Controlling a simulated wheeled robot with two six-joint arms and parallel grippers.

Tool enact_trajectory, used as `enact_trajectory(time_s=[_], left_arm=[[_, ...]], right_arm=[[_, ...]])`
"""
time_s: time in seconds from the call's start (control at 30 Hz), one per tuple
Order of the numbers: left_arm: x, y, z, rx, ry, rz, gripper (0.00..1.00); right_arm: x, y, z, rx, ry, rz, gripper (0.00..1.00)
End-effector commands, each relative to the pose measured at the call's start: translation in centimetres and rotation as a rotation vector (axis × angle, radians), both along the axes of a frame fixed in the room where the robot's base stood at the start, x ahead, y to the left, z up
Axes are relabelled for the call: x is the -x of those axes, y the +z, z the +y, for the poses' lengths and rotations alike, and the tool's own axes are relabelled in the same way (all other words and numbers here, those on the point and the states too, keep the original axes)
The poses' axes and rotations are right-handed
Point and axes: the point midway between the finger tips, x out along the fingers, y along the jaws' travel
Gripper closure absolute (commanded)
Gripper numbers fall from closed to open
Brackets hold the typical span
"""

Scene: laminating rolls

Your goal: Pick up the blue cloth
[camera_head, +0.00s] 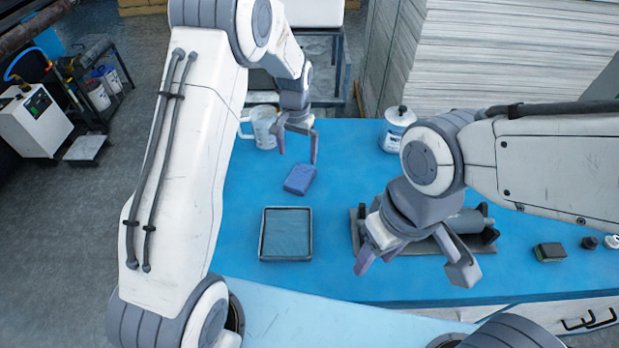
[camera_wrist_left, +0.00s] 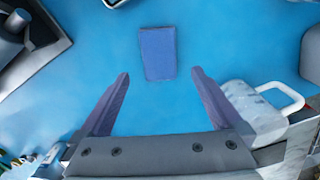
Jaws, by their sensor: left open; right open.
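The blue cloth (camera_head: 300,179) is a small folded purplish-blue block lying on the blue table. In the left wrist view the cloth (camera_wrist_left: 158,53) lies beyond the fingertips, roughly between their lines and apart from them. My left gripper (camera_head: 298,148) is open and empty just behind and above the cloth; its fingers (camera_wrist_left: 158,76) show spread in the wrist view. My right gripper (camera_head: 411,266) is open and empty, above the front of the table near a grey roller.
A dark-rimmed tray (camera_head: 263,236) lies in front of the cloth. A white mug (camera_head: 264,127) stands close to my left gripper. A white canister (camera_head: 396,130) stands at the back. The roller (camera_head: 466,222) sits on a stand by my right gripper. A sponge (camera_head: 549,252) lies at right.

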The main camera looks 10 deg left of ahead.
Motion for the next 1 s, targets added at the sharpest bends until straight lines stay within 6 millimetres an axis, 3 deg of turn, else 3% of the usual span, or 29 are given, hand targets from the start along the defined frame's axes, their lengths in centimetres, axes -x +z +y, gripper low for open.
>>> enact_trajectory(time_s=[0.23, 0.47, 0.73, 1.0], left_arm=[[0.1, -3.7, 0.0, 0.0, 0.0, 0.005, 0.0], [0.2, -5.3, 0.0, -0.001, 0.0, 0.003, 0.0], [0.5, -9.0, -0.1, 0.0, 0.0, 0.005, 0.0], [0.4, -10.1, -0.1, 0.0, 0.0, 0.0, 0.0]], right_arm=[[0.0, 1.1, 0.0, 0.0, 0.0, 0.0, 0.5], [0.0, 1.7, 0.0, 0.0, -0.001, 0.0, 0.5], [0.0, 3.5, 0.0, 0.0, -0.002, 0.0, 0.5], [0.0, 3.6, 0.0, 0.0, -0.002, 0.0, 0.5]])
